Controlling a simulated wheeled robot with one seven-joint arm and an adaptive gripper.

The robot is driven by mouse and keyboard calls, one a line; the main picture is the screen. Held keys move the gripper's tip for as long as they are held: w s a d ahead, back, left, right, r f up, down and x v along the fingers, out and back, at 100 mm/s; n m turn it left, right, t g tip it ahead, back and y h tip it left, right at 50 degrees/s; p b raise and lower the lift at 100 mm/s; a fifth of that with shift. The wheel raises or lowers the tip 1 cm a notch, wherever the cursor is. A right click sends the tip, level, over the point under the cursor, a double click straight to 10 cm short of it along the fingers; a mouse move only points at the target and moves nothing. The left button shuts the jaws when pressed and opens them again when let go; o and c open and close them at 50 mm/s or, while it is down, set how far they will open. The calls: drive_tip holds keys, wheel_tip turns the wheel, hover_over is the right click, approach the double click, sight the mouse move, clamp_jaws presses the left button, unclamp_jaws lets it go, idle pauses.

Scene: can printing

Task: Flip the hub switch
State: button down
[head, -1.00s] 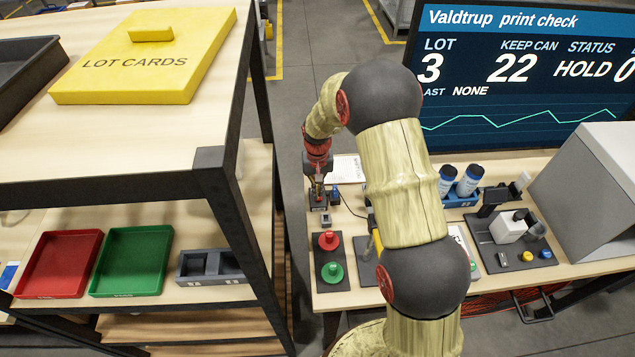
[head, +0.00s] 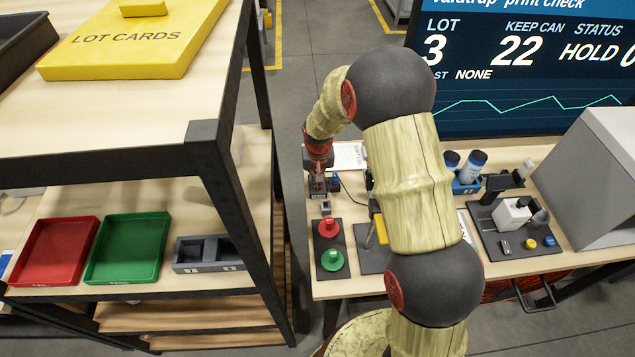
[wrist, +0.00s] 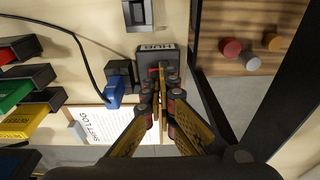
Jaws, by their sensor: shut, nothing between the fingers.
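The hub (wrist: 155,51) is a small dark box labelled HUB near the table edge in the wrist view. A red part (wrist: 154,72), which looks like its switch, shows on its top, partly hidden by the fingers. My gripper (wrist: 162,80) is shut and empty, with its fingertips over the hub at the red part. I cannot tell whether they touch it. In the head view my gripper (head: 318,182) points down at the back left of the table, and the hub is mostly hidden there.
A black socket block with a blue plug (wrist: 114,91) and cable sits beside the hub. A small grey device (wrist: 138,14) and a printed sheet (wrist: 98,124) are close by. The red button (head: 328,228) and green button (head: 332,260) stand nearer the front. A shelf (head: 208,145) stands left, across a gap.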

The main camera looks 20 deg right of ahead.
drive_tip(key=shift+s+f, duration=0.65)
drive_tip(key=shift+f, duration=0.05)
drive_tip(key=shift+w+r, duration=0.4)
drive_tip(key=shift+w, duration=0.3)
drive_tip(key=shift+w+r, duration=0.1)
drive_tip(key=shift+d, duration=0.1)
drive_tip(key=shift+w+r, duration=0.15)
drive_tip(key=shift+r, duration=0.15)
wheel_tip(320, 180, up, 14)
drive_tip(key=s+p, duration=0.2)
drive_tip(key=shift+s+a+f+p, duration=0.2)
drive_tip(key=shift+a+p, duration=0.1)
drive_tip(key=shift+p, duration=0.1)
